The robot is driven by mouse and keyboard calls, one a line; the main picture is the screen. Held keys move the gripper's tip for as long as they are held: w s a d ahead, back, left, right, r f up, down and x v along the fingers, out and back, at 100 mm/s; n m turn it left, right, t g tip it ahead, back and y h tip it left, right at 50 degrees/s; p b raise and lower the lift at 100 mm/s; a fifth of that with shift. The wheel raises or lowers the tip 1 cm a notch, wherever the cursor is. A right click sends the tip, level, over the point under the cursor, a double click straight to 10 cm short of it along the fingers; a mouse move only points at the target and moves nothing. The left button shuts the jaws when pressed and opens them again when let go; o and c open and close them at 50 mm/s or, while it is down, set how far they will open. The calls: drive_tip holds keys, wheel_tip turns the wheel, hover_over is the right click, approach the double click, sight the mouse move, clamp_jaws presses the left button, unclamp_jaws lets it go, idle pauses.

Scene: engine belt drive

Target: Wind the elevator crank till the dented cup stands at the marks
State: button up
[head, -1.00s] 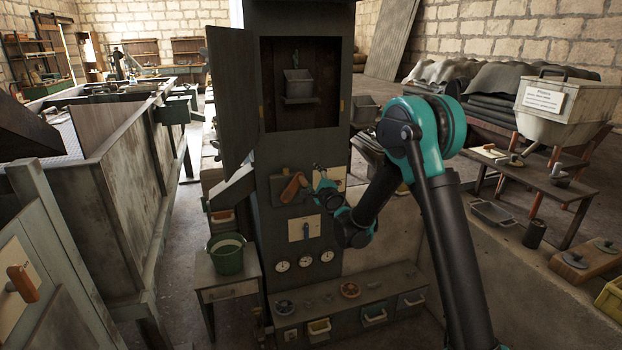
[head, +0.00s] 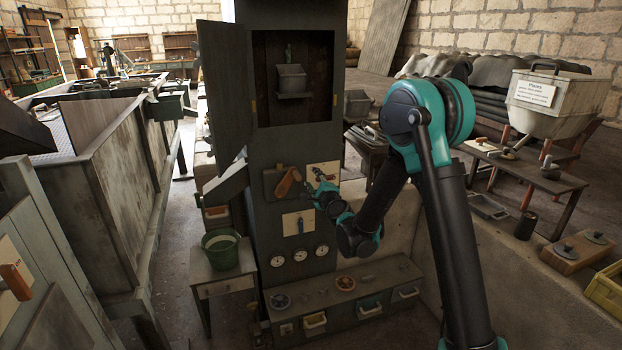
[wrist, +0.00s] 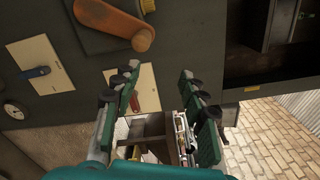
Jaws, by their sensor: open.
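The elevator crank (head: 286,182) is an orange-brown arm on the front panel of the dark elevator column. It leans up to the right and shows at the top of the wrist view (wrist: 110,18). A grey metal cup (head: 291,76) stands on a small ledge in the column's open window. Dents and marks are too small to make out. My gripper (head: 312,189) is just right of the crank and apart from it. In the wrist view its green fingers (wrist: 160,84) are spread with nothing between them; the crank lies beyond the fingertips, up and left.
A pale plate (head: 325,171) is right of the crank, and a blue-handled switch plate (head: 299,223) below. Several dials sit under that. A green bucket (head: 221,254) stands on a small table at left. A low bench (head: 345,303) runs along the column's foot. The open window door (head: 221,90) swings left.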

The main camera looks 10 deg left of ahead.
drive_tip(key=v, duration=1.2)
drive_tip(key=shift+s, duration=0.2)
idle(0.8)
